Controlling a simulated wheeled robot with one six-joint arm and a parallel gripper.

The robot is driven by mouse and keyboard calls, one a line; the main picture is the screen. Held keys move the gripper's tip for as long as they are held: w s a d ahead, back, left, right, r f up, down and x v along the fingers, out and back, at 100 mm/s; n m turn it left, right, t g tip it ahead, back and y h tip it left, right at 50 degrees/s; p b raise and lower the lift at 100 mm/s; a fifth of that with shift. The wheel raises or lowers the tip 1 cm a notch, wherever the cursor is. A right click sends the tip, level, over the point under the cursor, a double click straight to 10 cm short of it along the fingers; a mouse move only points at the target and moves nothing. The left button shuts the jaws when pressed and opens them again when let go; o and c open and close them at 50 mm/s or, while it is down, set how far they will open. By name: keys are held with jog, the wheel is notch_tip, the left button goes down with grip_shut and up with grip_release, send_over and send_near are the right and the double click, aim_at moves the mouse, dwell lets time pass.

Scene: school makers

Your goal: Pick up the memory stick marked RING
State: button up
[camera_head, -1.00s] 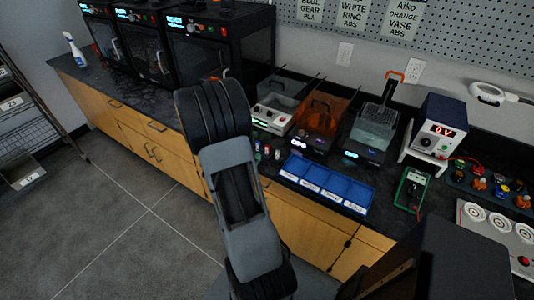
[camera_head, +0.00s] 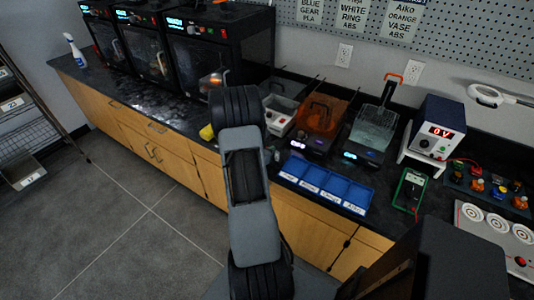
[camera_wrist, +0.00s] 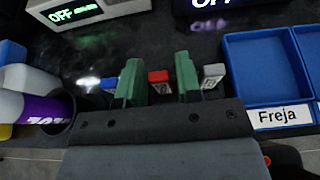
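In the wrist view, a red memory stick (camera_wrist: 158,77) stands on the dark counter between the two green fingers of my gripper (camera_wrist: 158,72). The fingers are apart, with a gap visible on each side of the red stick. A blue stick (camera_wrist: 108,84) is just left of the left finger, and a pale grey stick (camera_wrist: 212,71) is just right of the right finger. Small labels show on the red and grey sticks, too blurred to read, so I cannot tell which is marked RING. In the head view, my arm hides the sticks and my gripper.
A blue sorting tray (camera_head: 325,185) lies right of the sticks; its Freja compartment (camera_wrist: 260,65) is close to the right finger. A purple and white cylinder (camera_wrist: 30,107) lies close on the left. Lit devices (camera_wrist: 85,12) stand behind. A power supply (camera_head: 437,128) is further right.

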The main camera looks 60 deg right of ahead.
jog(key=shift+d, duration=0.1)
grip_shut()
dwell(0.4)
jog(key=shift+r+p, duration=0.3)
jog(key=shift+r, duration=0.25)
notch_tip(320, 180, up, 3)
jog(key=shift+f+p, duration=0.15)
jog(key=shift+p, duration=0.5)
jog(key=s+a+r+p, duration=0.6)
jog(key=a+r+p, duration=0.3)
jog(key=a+p, duration=0.3)
jog(key=shift+s+r+p, duration=0.15)
jog(key=shift+s+p, duration=0.25)
jog(key=shift+p, duration=0.15)
